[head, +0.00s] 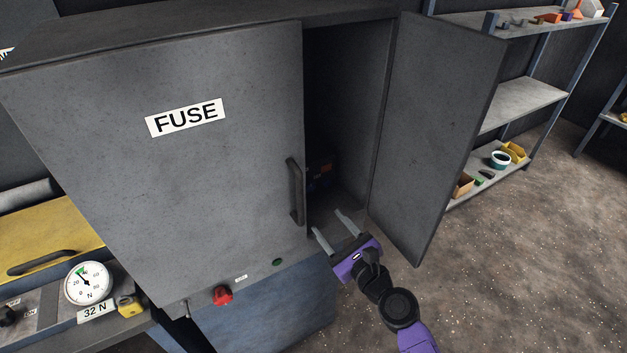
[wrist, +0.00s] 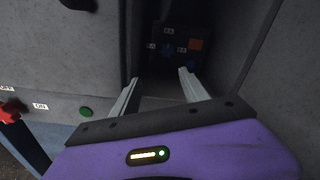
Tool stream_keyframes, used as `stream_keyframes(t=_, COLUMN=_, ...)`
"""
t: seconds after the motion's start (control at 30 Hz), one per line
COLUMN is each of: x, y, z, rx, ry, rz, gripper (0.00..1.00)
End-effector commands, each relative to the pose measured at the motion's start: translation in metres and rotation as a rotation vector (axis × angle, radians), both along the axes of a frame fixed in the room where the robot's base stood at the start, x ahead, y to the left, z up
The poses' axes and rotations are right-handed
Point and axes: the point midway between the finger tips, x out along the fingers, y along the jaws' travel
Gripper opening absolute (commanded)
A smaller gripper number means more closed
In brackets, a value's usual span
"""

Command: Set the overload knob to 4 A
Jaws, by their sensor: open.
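The overload knob (wrist: 167,53) looks like a small blue star-shaped knob on a dark panel (wrist: 187,33) inside the cabinet. Small white labels surround it, too small to read surely, and its setting cannot be told. An orange-red square (wrist: 195,44) is right of it. In the head view the dark unit (head: 319,176) is mostly hidden in shadow behind the closed door. My gripper (head: 327,221) is at the lower part of the cabinet opening, open and empty. In the wrist view its fingers (wrist: 159,76) point toward the panel, with the knob beyond and apart from them.
The closed FUSE door (head: 150,190) with its handle (head: 295,191) borders the opening on the left. The open door (head: 430,130) stands on the right. A red knob (head: 222,295) and green button (head: 278,262) are below. A shelf rack (head: 520,100) stands far right.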

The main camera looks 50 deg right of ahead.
Motion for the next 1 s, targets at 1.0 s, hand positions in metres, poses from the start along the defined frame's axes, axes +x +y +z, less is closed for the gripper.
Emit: stream_keyframes(t=1.0, x=0.101, y=-0.044, z=0.024, rx=0.33, ry=-0.148, rz=0.004, gripper=0.53)
